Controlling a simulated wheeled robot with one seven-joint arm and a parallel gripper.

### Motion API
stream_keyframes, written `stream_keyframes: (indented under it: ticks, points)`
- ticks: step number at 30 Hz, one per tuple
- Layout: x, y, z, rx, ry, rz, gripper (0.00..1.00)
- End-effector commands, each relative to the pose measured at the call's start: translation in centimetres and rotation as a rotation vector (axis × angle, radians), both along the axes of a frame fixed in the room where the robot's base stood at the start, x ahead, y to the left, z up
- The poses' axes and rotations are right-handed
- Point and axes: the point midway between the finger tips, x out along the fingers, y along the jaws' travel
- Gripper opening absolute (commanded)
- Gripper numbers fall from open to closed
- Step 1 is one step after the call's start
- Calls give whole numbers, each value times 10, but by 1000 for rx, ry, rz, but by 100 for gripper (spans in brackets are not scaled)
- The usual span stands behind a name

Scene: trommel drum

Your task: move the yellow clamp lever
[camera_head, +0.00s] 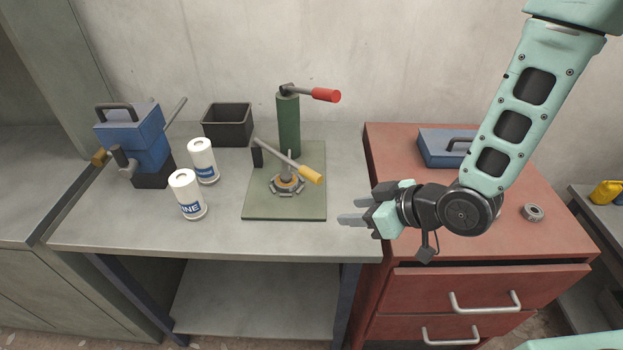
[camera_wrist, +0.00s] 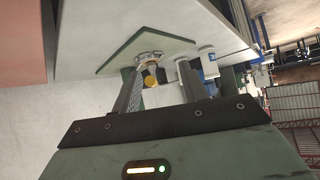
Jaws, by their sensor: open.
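The yellow clamp lever (camera_head: 311,174) is a yellow grip on a grey bar that slants across a round metal clamp (camera_head: 287,184) on a green baseplate (camera_head: 270,211). The bar's far end has a black block. A green post (camera_head: 288,125) with a red-handled lever (camera_head: 325,95) stands at the plate's back. My gripper (camera_head: 350,219) is open and empty, to the right of and nearer than the yellow grip, apart from it, pointing left. In the wrist view the yellow grip (camera_wrist: 151,81) shows beyond and between my fingers (camera_wrist: 160,95).
Two white canisters (camera_head: 203,162) and a blue machine (camera_head: 135,145) stand left on the grey bench. A black bin (camera_head: 227,125) is at the back. A red drawer cabinet (camera_head: 481,283) adjoins on the right, with a blue toolbox (camera_head: 437,148) and tape roll (camera_head: 532,212). The bench front is clear.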

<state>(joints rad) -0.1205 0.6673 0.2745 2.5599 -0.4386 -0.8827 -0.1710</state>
Motion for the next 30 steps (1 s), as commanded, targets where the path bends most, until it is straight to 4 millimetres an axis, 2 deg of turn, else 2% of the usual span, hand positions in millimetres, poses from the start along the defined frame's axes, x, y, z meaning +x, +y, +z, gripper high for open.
stream_keyframes:
  ticks: [1, 4, 9, 13, 20, 30]
  points:
    - [2, -1, -14, 65, -21, -6, 43]
    - [5, -3, -23, 209, -90, -21, 43]
    - [4, -16, -25, 441, -191, -86, 43]
    - [2, -29, -22, 562, -245, -139, 43]
    - [4, -34, -19, 633, -283, -174, 43]
    - [29, -10, -24, 631, -286, -171, 43]
